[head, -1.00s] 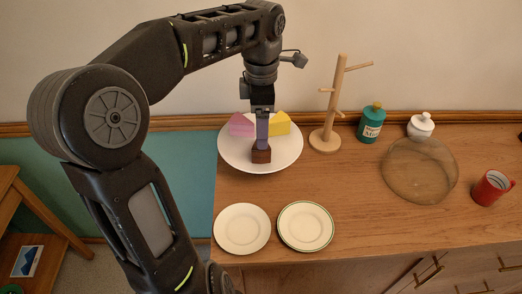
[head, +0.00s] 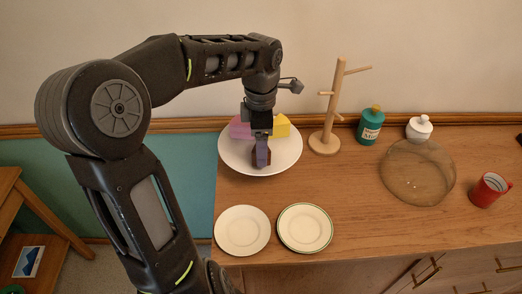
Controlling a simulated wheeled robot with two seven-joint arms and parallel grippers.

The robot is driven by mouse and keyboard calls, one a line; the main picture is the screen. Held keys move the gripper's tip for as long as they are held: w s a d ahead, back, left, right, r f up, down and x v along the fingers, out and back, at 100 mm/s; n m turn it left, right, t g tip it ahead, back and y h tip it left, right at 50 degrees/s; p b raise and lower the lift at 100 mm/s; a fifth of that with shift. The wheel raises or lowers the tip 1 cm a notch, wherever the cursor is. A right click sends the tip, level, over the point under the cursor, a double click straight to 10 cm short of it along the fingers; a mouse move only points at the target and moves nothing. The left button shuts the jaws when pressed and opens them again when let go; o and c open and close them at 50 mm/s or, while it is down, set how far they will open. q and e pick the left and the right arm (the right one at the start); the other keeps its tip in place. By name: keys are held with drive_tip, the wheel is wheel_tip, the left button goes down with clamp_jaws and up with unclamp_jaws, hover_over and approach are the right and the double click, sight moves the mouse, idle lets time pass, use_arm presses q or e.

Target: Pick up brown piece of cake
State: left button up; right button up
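The brown piece of cake (head: 254,158) sits on the near part of a large white plate (head: 231,160) and is mostly hidden behind my gripper. My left gripper (head: 262,158) points down at the brown piece, with its purple-grey fingers overlapping it in the picture. The fingers line up one behind the other, so I cannot tell whether they are apart or closed on the cake. A pink piece of cake (head: 239,128) and a yellow piece of cake (head: 282,126) stand behind on the same plate. My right gripper is not in view.
Two small plates, a white one (head: 242,231) and a green-rimmed one (head: 305,229), lie in front.

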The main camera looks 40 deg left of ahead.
use_arm(q)
drive_tip(key=shift+c, duration=0.5)
drive_tip(key=c, duration=0.4)
drive_tip(key=shift+r, duration=0.1)
drive_tip(key=shift+c, duration=0.2)
wheel_tip(320, 180, up, 8)
drive_tip(key=shift+f, duration=0.1)
wheel_tip(320, 180, up, 2)
drive_tip(key=shift+r+p, duration=0.1)
drive_tip(key=shift+p, duration=1.05)
